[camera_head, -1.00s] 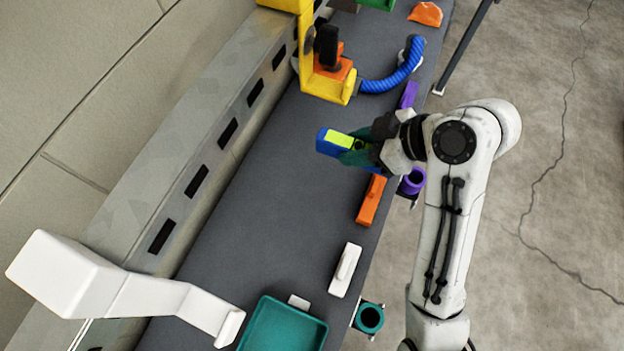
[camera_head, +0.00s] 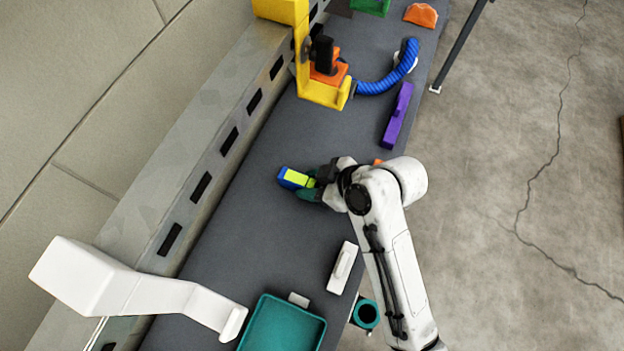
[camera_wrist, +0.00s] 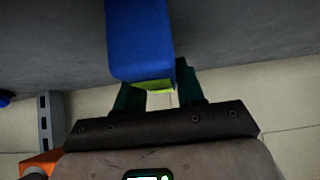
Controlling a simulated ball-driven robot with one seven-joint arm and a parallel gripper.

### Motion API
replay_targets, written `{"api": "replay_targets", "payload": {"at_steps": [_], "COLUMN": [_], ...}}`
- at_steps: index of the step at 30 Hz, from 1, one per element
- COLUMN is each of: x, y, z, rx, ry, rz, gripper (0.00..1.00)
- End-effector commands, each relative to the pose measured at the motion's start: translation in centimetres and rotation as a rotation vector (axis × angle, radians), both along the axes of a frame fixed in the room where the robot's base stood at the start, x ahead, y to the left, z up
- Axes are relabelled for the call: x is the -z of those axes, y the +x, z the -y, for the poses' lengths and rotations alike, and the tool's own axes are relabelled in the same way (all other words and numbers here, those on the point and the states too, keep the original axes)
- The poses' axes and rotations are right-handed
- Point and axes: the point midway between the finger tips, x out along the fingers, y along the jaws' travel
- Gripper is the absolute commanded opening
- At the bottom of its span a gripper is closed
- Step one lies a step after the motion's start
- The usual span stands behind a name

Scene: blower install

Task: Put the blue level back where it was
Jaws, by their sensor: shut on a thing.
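The blue level (camera_head: 291,177) has a yellow-green strip on it. In the head view it sticks out to the left of my gripper (camera_head: 308,183) above the dark grey bench top. In the wrist view the blue level (camera_wrist: 140,40) shows large at the top, with its yellow-green face toward my gripper (camera_wrist: 160,95). The dark green fingers are shut on it. The part of the level between the fingers is partly hidden. I cannot tell its exact height above the bench.
A purple piece (camera_head: 397,115), a white block (camera_head: 342,267) and a teal tray (camera_head: 282,326) lie on the bench. A yellow bracket (camera_head: 325,92) with a blue hose (camera_head: 392,75) stands farther back. A white angled fixture (camera_head: 140,290) is at lower left. The bench middle (camera_head: 240,240) is clear.

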Motion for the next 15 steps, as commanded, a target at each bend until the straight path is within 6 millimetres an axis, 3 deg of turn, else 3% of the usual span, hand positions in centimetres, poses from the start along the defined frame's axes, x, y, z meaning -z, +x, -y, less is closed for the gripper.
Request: {"api": "replay_targets", "payload": {"at_steps": [6, 7, 15], "x": [0.01, 0.07, 0.01], "y": [0.04, 0.03, 0.03], "z": [-0.01, 0.01, 0.0], "rx": [0.0, 0.0, 0.001], "ry": [0.0, 0.001, 0.001], "rz": [0.002, 0.0, 0.001], "gripper": [0.0, 0.39, 0.64]}}
